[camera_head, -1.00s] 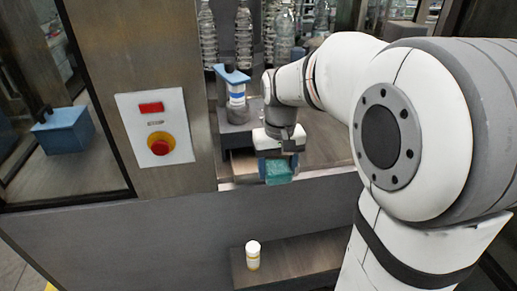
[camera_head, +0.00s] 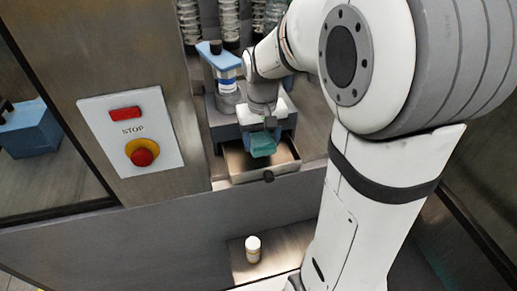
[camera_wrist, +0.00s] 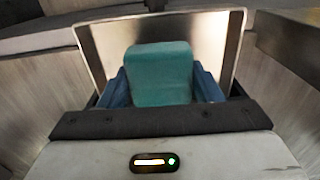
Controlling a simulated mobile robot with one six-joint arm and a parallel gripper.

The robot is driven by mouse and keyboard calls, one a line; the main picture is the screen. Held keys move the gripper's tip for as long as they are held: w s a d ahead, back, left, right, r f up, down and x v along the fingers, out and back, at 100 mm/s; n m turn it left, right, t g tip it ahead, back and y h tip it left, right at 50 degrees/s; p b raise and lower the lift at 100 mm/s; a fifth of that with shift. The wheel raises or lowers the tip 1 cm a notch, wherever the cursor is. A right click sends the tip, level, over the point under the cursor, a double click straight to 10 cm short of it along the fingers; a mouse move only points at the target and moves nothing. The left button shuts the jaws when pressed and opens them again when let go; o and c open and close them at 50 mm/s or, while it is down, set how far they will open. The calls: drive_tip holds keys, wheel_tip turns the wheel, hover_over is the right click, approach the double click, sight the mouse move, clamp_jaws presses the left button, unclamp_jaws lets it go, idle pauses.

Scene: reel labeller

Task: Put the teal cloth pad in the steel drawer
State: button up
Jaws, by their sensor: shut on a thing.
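The teal cloth pad (camera_head: 263,145) hangs from my gripper (camera_head: 261,132) in the head view. In the wrist view the pad (camera_wrist: 160,72) sits between the two blue fingers of my gripper (camera_wrist: 161,88), which is shut on it. The steel drawer (camera_head: 288,165) is pulled out, with a dark knob on its front. The pad is over the open drawer; I cannot tell whether it touches the drawer floor. In the wrist view the drawer's bare metal interior (camera_wrist: 213,40) shows behind and beside the pad.
A blue-topped labeller part with a white and blue reel (camera_head: 226,80) stands behind the drawer to the left. A stop-button panel (camera_head: 131,131) is on the left post. A white bottle (camera_head: 253,249) stands on a low ledge. Clear bottles (camera_head: 230,20) stand at the back.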

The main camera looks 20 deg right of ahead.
sight(261, 161)
drive_tip(key=shift+f, duration=2.3)
drive_tip(key=shift+f, duration=0.2)
drive_tip(key=o, duration=0.9)
drive_tip(key=shift+r, duration=0.1)
drive_tip(key=shift+o, duration=0.2)
